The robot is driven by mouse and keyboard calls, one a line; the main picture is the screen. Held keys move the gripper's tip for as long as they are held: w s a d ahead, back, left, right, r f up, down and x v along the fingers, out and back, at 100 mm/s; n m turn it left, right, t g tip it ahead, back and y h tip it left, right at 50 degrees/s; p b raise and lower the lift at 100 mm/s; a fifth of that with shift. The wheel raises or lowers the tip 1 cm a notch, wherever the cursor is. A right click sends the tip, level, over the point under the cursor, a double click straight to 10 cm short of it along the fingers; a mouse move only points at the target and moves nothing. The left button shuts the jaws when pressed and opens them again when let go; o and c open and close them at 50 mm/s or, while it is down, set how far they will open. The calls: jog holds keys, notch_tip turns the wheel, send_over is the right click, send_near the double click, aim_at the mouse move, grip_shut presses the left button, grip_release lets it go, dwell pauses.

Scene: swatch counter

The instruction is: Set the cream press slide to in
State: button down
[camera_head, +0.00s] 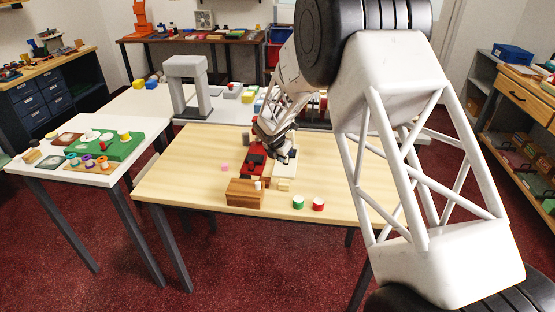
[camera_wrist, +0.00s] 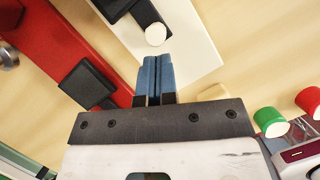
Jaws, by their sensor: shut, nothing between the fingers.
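The cream press (camera_head: 284,171) stands on the wooden table, partly hidden by my arm in the head view. In the wrist view it is a flat cream plate (camera_wrist: 195,42) with a black slide part (camera_wrist: 125,8) and a round white knob (camera_wrist: 156,34) at the top. My gripper (camera_wrist: 156,60) has blue fingers closed together with nothing between them. In that picture its tips are just below the white knob and overlap the cream plate. I cannot tell whether they touch it. In the head view my gripper (camera_head: 274,150) is above the presses.
A red press (camera_wrist: 45,40) with a black block (camera_wrist: 88,84) lies left of the cream one. A wooden box (camera_head: 244,193), a small cream block (camera_head: 285,185), a green cup (camera_head: 298,202) and a red cup (camera_head: 319,204) stand near the table's front edge.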

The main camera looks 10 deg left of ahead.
jog(key=shift+w+d, duration=0.1)
jog(key=shift+w, duration=0.2)
jog(key=shift+w, duration=1.15)
jog(key=shift+s+f, duration=0.1)
jog(key=shift+s+a, duration=0.45)
jog(key=shift+s, duration=0.35)
jog(key=shift+s+a+r, duration=0.1)
jog(key=shift+s+a, duration=0.2)
jog(key=shift+s, duration=0.2)
jog(key=shift+s+a+r, duration=0.1)
jog(key=shift+s+a, duration=0.15)
jog(key=shift+s, duration=0.25)
jog(key=v, duration=0.9)
jog(key=shift+r, duration=0.4)
jog(key=c, duration=1.8)
grip_release()
jog(key=shift+c, duration=0.2)
